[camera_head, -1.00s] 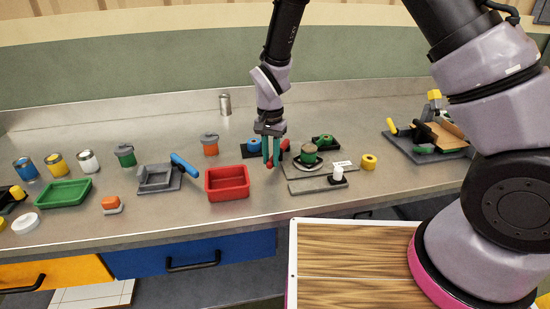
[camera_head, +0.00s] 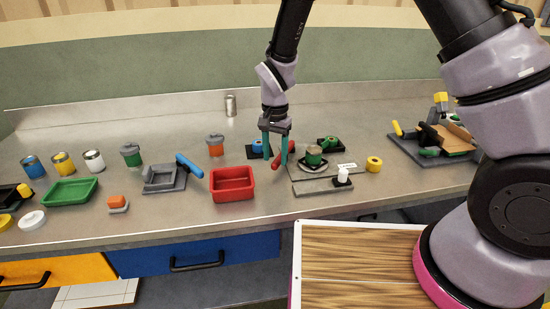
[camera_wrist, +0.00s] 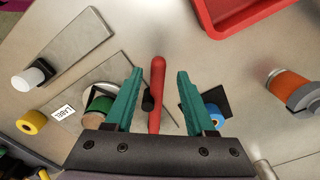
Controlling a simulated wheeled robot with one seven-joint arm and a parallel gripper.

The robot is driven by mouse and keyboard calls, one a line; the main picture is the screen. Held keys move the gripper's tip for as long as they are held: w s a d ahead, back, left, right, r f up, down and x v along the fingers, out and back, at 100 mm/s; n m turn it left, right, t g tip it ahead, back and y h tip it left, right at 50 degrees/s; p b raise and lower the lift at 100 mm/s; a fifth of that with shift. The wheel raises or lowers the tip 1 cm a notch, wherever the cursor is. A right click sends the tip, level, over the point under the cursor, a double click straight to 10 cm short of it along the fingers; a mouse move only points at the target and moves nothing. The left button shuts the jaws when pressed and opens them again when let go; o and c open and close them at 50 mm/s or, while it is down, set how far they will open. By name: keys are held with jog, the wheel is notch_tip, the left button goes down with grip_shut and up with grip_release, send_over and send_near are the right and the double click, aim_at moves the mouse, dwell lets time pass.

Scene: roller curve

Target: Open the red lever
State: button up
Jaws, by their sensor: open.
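The red lever (camera_wrist: 157,85) shows in the wrist view as a long red handle pointing away from my gripper, with a dark piece at its side. It lies between my gripper's two teal fingers (camera_wrist: 158,95). The fingers are apart, and I see a gap on each side of the lever. In the head view my gripper (camera_head: 276,150) points down over the counter, and a red piece of the lever (camera_head: 290,147) shows by the right finger. The lever's base is mostly hidden by the gripper.
A red bin (camera_head: 232,184) stands just left of my gripper. A blue knob (camera_head: 256,147) is close behind. A blue-handled grey fixture (camera_head: 163,178) stands further left.

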notch_tip(320, 180, up, 10)
jog(key=shift+f, duration=0.2)
dwell(0.5)
jog(key=d+r+t+y, duration=0.2)
jog(key=d+r+y, duration=0.1)
jog(key=d+r, duration=1.35)
jog(key=s+d+r+t, duration=0.2)
jog(key=s+d+r, duration=0.2)
jog(key=s+d, duration=0.2)
jog(key=s+d+r+t+h, duration=0.1)
jog(key=s+d+r+t, duration=0.2)
jog(key=s+d+r, duration=0.2)
jog(key=s+d, duration=0.1)
jog(key=d, duration=0.2)
jog(key=shift+s+d+r, duration=0.2)
jog(key=shift+s, duration=0.2)
